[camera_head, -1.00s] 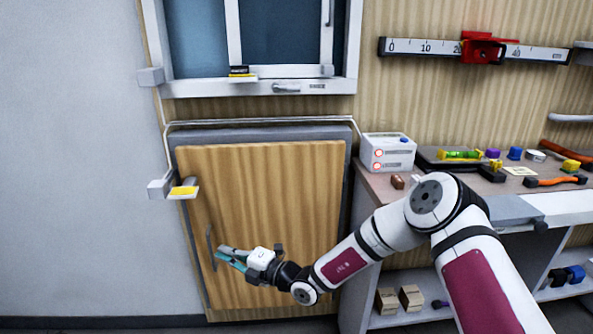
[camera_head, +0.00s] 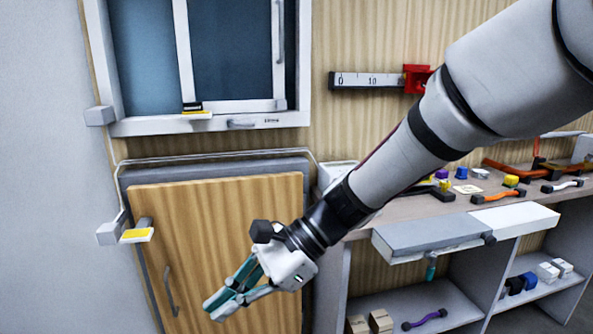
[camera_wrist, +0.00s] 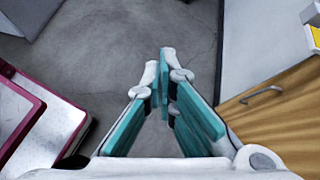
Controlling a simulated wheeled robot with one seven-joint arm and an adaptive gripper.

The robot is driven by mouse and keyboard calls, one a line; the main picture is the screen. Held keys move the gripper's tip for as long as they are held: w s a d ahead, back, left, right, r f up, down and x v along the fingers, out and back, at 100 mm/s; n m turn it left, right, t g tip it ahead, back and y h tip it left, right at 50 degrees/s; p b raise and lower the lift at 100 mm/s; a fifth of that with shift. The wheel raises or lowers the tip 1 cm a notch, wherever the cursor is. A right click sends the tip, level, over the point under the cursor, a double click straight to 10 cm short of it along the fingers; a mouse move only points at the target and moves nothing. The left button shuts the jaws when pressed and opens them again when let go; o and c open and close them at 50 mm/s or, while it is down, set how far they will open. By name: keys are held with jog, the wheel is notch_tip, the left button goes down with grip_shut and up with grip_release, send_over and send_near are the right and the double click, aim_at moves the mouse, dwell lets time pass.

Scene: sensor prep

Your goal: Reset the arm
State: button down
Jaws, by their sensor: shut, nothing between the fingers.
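My gripper (camera_head: 213,306) is at the lower middle of the head view, in front of the wooden cabinet door (camera_head: 215,205). Its teal-lined fingers are shut with nothing between them. In the wrist view the fingertips (camera_wrist: 164,52) meet over the bare grey floor (camera_wrist: 150,25). The door's handle (camera_head: 171,291) is left of the fingers in the head view, and it also shows at the right of the wrist view (camera_wrist: 262,94), apart from the fingers. My arm reaches in from the upper right and hides part of the workbench.
The workbench (camera_head: 350,236) at the right bears tools and small coloured blocks, with boxes on the shelves below. A grey drawer (camera_head: 425,238) juts out from its front. A yellow-topped bracket (camera_head: 137,235) sits at the door's left edge. A window (camera_head: 235,50) is above.

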jog(key=s+d+r+n+t+h, duration=0.15)
jog(key=s+d+n+h, duration=0.25)
jog(key=s+d, duration=0.45)
jog(key=s+d+n+t+h, duration=0.25)
jog(key=s+d+n, duration=0.2)
jog(key=d, duration=0.65)
jog(key=s+d+r+n+t+h, duration=0.1)
jog(key=s+d+n+h, duration=0.25)
jog(key=s+d, duration=0.5)
notch_tip(320, 180, up, 22)
jog(key=w+d+t+p, duration=0.1)
jog(key=t+p, duration=0.2)
jog(key=p, duration=1.7)
jog(key=shift+w+d+p, duration=0.2)
jog(key=shift+w+p, duration=0.05)
jog(key=shift+p, duration=0.15)
